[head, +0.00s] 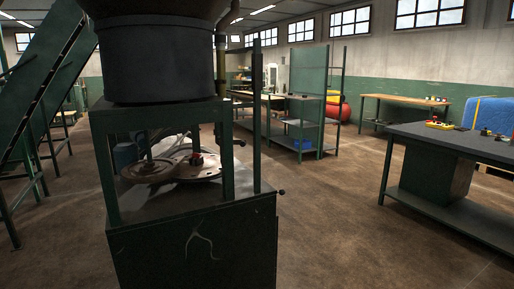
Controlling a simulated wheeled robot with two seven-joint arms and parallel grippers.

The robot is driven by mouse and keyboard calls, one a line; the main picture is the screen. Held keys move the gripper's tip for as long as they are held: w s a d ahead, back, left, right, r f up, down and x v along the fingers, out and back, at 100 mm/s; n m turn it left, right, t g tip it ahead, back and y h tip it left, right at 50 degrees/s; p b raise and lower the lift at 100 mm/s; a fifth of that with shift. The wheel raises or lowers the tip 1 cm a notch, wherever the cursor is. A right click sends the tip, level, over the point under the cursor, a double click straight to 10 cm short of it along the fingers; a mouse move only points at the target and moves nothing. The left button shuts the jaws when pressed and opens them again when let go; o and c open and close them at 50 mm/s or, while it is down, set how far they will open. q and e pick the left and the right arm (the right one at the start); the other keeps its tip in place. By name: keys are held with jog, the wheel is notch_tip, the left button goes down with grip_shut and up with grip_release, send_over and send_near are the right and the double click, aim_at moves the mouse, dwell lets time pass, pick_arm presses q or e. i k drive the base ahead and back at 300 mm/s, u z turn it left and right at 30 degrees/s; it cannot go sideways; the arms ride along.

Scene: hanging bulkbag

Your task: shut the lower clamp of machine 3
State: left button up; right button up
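A green machine (195,235) stands close in front, left of centre. A large dark drum (158,62) sits on its upper frame. Inside the open frame are round metal plates (150,170) with a small red part (196,160) on top. A short lever with a dark knob (281,192) sticks out at the right edge of its tabletop. I cannot tell which part is the lower clamp, whether it is open or shut, or whether this is machine 3; no number is readable. Neither of my grippers is in view.
Green inclined beams (42,85) stand at the left. A dark workbench (455,145) with small yellow and red items stands at the right. A shelf rack (305,125) and a wooden-topped bench (405,99) are farther back. The brown floor (335,225) between machine and workbench is clear.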

aim_at(242, 143)
jog(key=z, duration=0.5)
jog(key=i, duration=1.7)
jog(key=u, duration=1)
